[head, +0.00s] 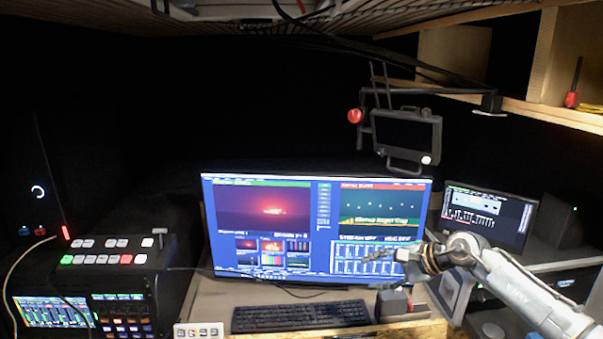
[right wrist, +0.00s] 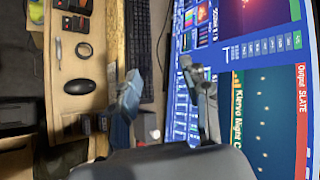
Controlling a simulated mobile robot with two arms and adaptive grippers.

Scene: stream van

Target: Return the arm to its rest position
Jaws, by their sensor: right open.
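My right arm comes in from the right side of the head view. Its gripper (head: 386,270) is in front of the lower right part of the large monitor (head: 270,225), above the desk (head: 210,300). In the right wrist view the two fingers of the right gripper (right wrist: 160,76) stand apart, with nothing held between them. The monitor and the black keyboard (right wrist: 141,35) show beyond the fingers. My left gripper is not in view.
A switcher panel (head: 110,258) stands at the left. A small screen on an arm (head: 405,135) hangs above the monitor. A second monitor (head: 487,215) is behind my right arm. A black mouse (right wrist: 79,87) and a tape roll (right wrist: 84,49) lie on the desk.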

